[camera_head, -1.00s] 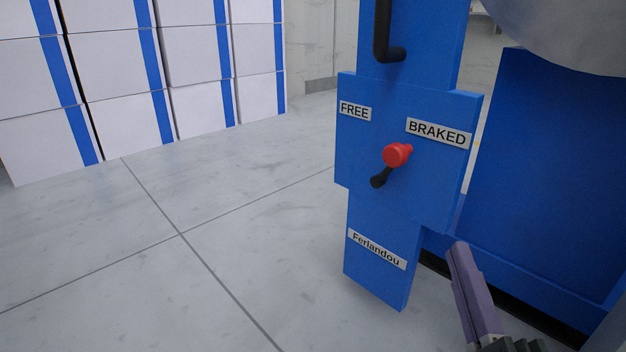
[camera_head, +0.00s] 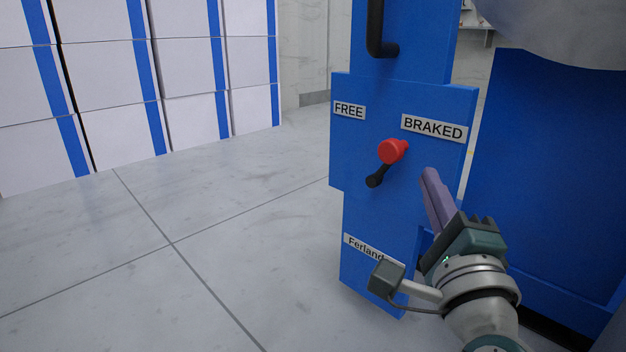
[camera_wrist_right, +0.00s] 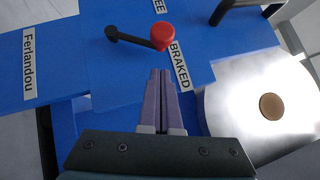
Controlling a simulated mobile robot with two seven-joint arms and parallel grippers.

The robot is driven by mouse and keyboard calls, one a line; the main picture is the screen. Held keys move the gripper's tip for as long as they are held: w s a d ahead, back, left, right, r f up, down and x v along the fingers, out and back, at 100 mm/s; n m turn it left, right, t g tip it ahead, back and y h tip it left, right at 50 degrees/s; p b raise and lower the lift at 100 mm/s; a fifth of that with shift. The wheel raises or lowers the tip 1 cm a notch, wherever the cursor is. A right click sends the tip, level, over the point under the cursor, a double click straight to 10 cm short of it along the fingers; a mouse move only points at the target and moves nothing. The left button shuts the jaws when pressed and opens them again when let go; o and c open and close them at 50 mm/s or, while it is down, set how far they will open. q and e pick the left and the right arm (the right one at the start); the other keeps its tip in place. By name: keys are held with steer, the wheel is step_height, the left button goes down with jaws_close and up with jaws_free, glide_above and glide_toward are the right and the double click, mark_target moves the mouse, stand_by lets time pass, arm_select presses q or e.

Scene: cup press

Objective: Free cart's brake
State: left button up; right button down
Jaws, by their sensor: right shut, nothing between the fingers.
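The cart's blue brake panel (camera_head: 355,140) carries a FREE label (camera_head: 349,111) on its left and a BRAKED label (camera_head: 432,128) on its right. The brake lever has a red knob (camera_head: 392,151) and a black arm (camera_head: 376,178), and the knob is tilted toward the BRAKED side. My right gripper (camera_head: 430,172) is shut and empty, just right of and below the knob, apart from it. In the right wrist view the shut fingertips (camera_wrist_right: 160,74) point at the red knob (camera_wrist_right: 163,34), with a small gap. My left gripper is not in view.
A black handle (camera_head: 378,35) sticks out from the blue post above the panel. A large pale rounded object (camera_head: 560,25) sits at the upper right. Stacked white boxes (camera_head: 110,75) stand at the back left. The grey floor (camera_head: 200,240) to the left is clear.

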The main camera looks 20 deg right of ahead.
mark_target(404, 156)
steer(key=w, duration=0.1)
steer(key=w+a+r, duration=0.1)
steer(key=shift+w+a+b, duration=0.25)
steer(key=shift+w+b, duration=0.05)
steer(key=shift+b, duration=0.05)
steer(key=shift+d, duration=0.1)
